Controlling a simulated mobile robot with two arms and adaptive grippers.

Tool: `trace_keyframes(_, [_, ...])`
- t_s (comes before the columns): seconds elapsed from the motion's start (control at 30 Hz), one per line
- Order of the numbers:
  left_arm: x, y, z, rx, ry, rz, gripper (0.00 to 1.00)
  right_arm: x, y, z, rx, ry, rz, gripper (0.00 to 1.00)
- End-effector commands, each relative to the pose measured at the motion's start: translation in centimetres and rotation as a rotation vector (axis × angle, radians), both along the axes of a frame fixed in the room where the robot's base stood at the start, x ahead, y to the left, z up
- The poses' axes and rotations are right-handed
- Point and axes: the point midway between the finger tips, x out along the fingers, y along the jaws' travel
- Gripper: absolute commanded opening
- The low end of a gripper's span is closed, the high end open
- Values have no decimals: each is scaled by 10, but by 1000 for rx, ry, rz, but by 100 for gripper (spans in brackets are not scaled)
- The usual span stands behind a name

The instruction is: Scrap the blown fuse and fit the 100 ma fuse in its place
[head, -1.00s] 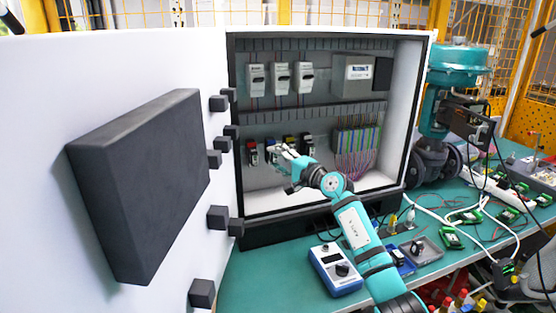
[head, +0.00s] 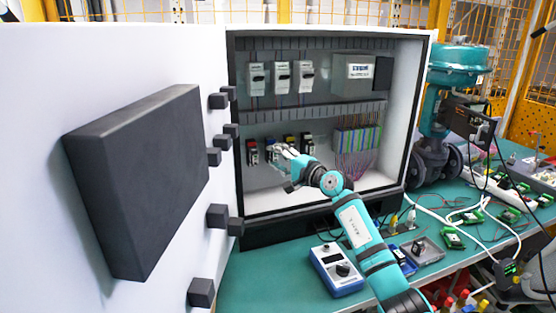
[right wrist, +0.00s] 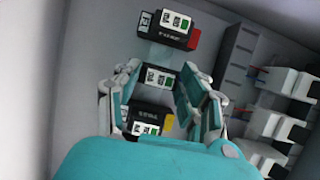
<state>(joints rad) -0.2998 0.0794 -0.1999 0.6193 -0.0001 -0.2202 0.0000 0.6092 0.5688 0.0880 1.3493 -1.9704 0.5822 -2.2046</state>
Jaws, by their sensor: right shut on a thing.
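A row of dark fuse holders sits inside the open cabinet. The leftmost has a red part (head: 253,152), and one farther right has a yellow part (head: 291,141). My right gripper (head: 279,151) reaches in at the second holder from the left. In the right wrist view, its fingers (right wrist: 156,92) are shut on both sides of the middle fuse holder (right wrist: 160,76), whose white label shows between them. The red-marked holder (right wrist: 166,30) is above it and the yellow-marked holder (right wrist: 148,120) below. No fuse can be made out. My left gripper is out of view.
The cabinet door (head: 40,200) stands open at left. On the green bench are a blue-and-white meter (head: 336,270), a grey tray (head: 436,256) and several small green boards (head: 453,239). A teal valve (head: 458,62) stands at right.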

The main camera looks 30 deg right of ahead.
Motion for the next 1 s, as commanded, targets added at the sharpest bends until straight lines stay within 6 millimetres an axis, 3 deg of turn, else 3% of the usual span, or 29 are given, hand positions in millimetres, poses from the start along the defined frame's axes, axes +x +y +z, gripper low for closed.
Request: trace_keyframes(1.0, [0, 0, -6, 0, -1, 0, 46, 4, -1, 0, -1, -1, 0, 24])
